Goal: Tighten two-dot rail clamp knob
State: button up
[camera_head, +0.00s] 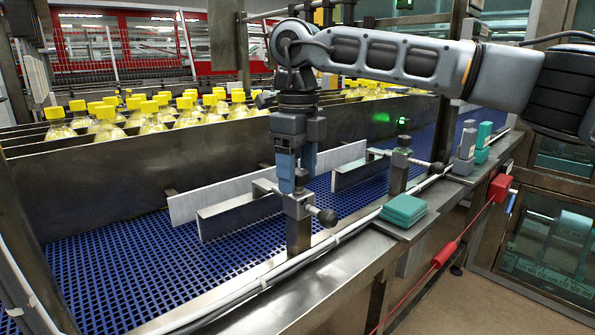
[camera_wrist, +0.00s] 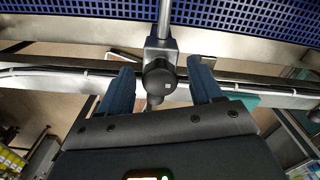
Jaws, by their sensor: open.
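Two rail clamps stand on the conveyor's edge: a near clamp (camera_head: 298,206) with a black round knob (camera_head: 327,217), and a farther clamp (camera_head: 400,160) with its own knob (camera_head: 437,167). I cannot make out dots on either in the head view. My gripper (camera_head: 297,176) points down at the top of the near clamp, its blue fingers partly covering it. In the wrist view a dark knob (camera_wrist: 159,79) with a small pale mark lies between the fingers of my gripper (camera_wrist: 160,68). The fingers are open, with a gap visible on both sides of the knob.
Pale guide rails (camera_head: 265,183) stand over the blue mesh belt (camera_head: 130,270). A teal folded pad (camera_head: 403,210) lies on a ledge to the right of the near clamp. A red pull-cord unit (camera_head: 499,188) is farther right. Yellow-capped bottles (camera_head: 150,115) fill the lane behind.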

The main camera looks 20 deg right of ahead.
jog(key=shift+f, duration=0.25)
jog(key=c, duration=1.1)
